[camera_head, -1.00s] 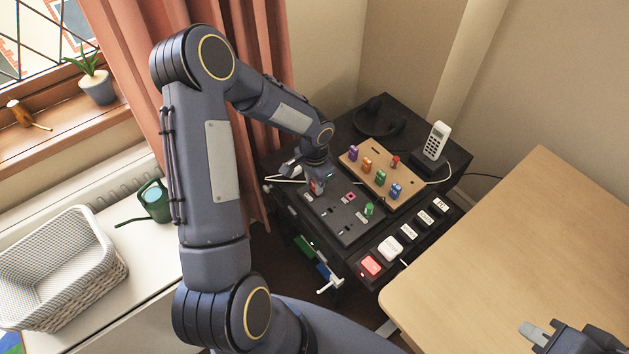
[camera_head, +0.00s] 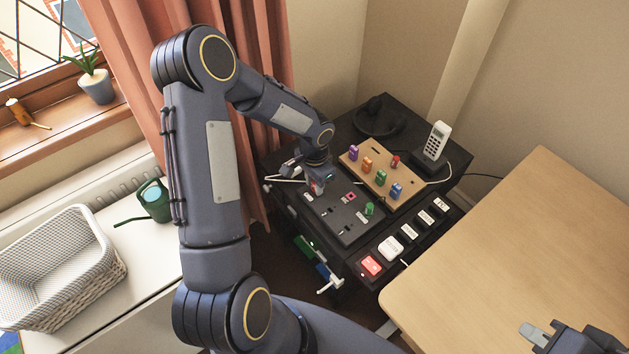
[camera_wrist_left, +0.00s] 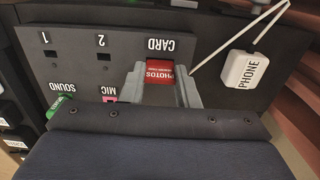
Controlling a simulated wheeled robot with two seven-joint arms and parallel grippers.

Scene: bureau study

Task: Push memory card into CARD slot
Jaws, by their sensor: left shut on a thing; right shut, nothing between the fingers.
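The memory card (camera_wrist_left: 159,83) is red with a white label reading PHOTOS. It shows in the left wrist view between the fingers of my left gripper (camera_wrist_left: 161,80), which is shut on it. The card's far end is at the CARD label (camera_wrist_left: 164,46) on the dark panel (camera_wrist_left: 75,66); I cannot tell how deep it sits in the slot. In the head view my left gripper (camera_head: 317,188) is low over the far left part of the dark panel (camera_head: 338,224). My right gripper (camera_head: 536,331) is shut and empty at the bottom right, by the desk.
A wooden board (camera_head: 375,178) with several coloured plugs stands behind the panel. A green plug (camera_head: 369,209) is in the SOUND spot. A white PHONE block (camera_wrist_left: 244,69) with a cable lies beside the panel. A cordless phone (camera_head: 437,141) stands at the back.

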